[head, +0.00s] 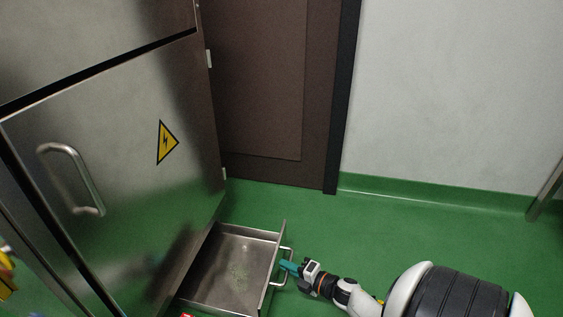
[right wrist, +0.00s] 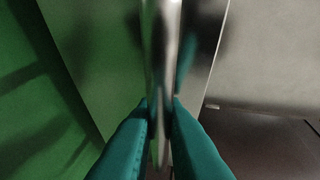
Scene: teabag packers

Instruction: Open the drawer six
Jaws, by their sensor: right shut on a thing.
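A metal drawer (head: 228,268) stands pulled out at the bottom of a steel cabinet, low over the green floor. Its inside looks empty apart from faint greenish marks. My right gripper (head: 287,266) is at the drawer's front, with its teal fingers closed on the drawer handle (head: 288,252). In the right wrist view the two teal fingertips (right wrist: 161,112) press on both sides of the shiny handle bar (right wrist: 160,60). No number is readable on the drawer. My left gripper is not in view.
The steel cabinet (head: 110,180) fills the left, with a door handle (head: 78,178) and a yellow warning sign (head: 166,143). A brown door (head: 262,90) and a pale wall (head: 455,95) stand behind. Green floor (head: 400,225) is free right of the drawer.

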